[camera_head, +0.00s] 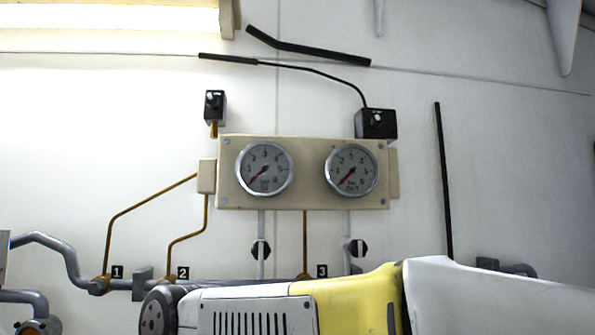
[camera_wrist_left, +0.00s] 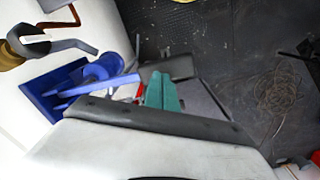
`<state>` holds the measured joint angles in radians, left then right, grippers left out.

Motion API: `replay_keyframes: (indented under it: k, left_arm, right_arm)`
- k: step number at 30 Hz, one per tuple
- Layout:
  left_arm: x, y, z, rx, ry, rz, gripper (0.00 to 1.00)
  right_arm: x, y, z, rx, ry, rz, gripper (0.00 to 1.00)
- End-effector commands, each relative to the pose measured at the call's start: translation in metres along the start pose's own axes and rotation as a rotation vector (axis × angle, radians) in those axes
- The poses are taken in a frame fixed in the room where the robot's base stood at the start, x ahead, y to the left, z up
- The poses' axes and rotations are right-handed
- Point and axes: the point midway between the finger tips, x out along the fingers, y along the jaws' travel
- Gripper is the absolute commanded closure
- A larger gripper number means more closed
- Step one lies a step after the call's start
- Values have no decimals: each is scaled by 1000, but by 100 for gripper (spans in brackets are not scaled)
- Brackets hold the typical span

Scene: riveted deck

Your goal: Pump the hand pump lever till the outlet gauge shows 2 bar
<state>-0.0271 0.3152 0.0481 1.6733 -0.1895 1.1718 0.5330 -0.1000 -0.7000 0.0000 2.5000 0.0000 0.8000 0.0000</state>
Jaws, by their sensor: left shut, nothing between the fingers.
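Two round gauges sit on a cream panel (camera_head: 305,200) on the white wall: the left gauge (camera_head: 265,168) and the right gauge (camera_head: 351,170). Both red needles point down and left, near the low end of the scale. Their captions are too small to read, so I cannot tell which is the outlet gauge. In the left wrist view, a blue fixture (camera_wrist_left: 98,72), seemingly the hand pump, stands against the wall; I cannot make out its lever clearly. My left gripper (camera_wrist_left: 162,90), with teal fingers, appears shut and empty, right of the blue fixture. My right gripper is out of view.
A grey pipe (camera_head: 55,248) with tags 1, 2 and 3 runs below the gauges. My yellow and white arm covers the lower part of the head view. A coiled brown cable (camera_wrist_left: 280,92) lies on the dark deck (camera_wrist_left: 225,50) at right.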

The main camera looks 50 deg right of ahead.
Motion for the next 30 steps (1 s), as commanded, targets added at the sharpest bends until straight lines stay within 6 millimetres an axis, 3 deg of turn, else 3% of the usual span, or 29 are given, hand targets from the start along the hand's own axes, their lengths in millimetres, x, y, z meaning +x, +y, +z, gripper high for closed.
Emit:
replay_keyframes:
  k: [8, 30]
  left_arm:
    - [2, 0, 0, 0, 0, 0, 100]
    - [68, 0, 0, 0, -2, 0, 100]
  right_arm:
    - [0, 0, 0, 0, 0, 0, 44]
    - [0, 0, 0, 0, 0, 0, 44]
